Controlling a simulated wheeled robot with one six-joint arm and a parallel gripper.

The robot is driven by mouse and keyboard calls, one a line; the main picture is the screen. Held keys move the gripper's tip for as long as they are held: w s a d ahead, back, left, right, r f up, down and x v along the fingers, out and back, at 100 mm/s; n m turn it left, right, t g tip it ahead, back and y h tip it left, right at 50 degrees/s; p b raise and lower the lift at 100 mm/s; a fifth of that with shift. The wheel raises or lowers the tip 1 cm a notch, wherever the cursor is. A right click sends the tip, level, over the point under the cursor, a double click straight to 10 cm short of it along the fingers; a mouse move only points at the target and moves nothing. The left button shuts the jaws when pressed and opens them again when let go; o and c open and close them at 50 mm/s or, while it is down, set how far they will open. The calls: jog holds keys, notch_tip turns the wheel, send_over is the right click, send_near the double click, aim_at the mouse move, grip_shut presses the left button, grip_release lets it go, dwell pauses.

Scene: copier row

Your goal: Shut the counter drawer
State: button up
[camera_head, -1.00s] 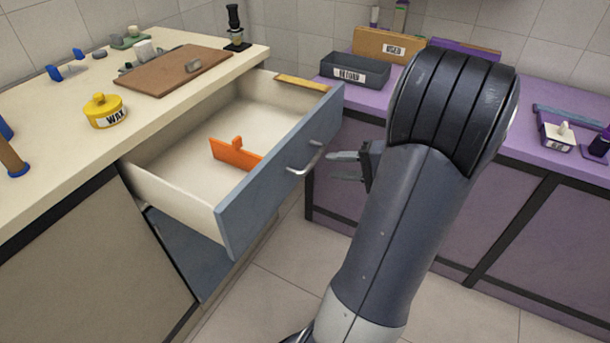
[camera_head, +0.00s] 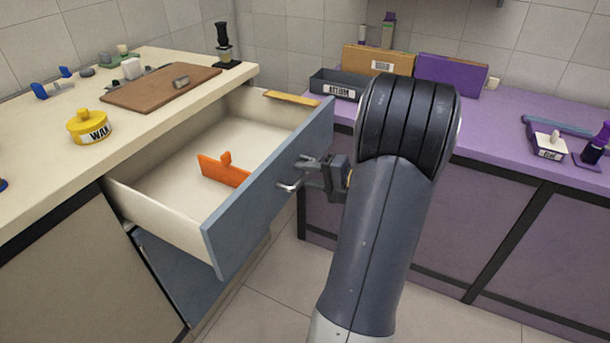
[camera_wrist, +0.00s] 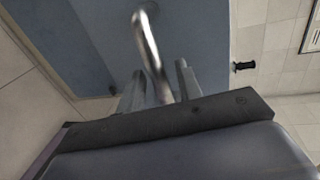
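The counter drawer (camera_head: 262,200) stands well pulled out of the cream counter (camera_head: 60,190). It has a blue-grey front and cream inner walls. Its curved metal handle (camera_head: 287,187) is on the front, and shows large in the wrist view (camera_wrist: 152,55). My gripper (camera_head: 303,175) is at the handle, in front of the drawer. In the wrist view its two fingers (camera_wrist: 158,88) stand apart on either side of the handle bar, with gaps visible, so it is open. Whether a finger touches the handle is not clear.
A yellow wax tub (camera_head: 88,126) and a brown board (camera_head: 160,88) are on the counter. A purple counter (camera_head: 500,125) stands to the right. Floor is clear below the drawer.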

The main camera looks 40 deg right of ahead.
jog(key=shift+w+a, duration=0.15)
jog(key=shift+w, duration=0.15)
jog(key=shift+c, duration=0.4)
grip_shut()
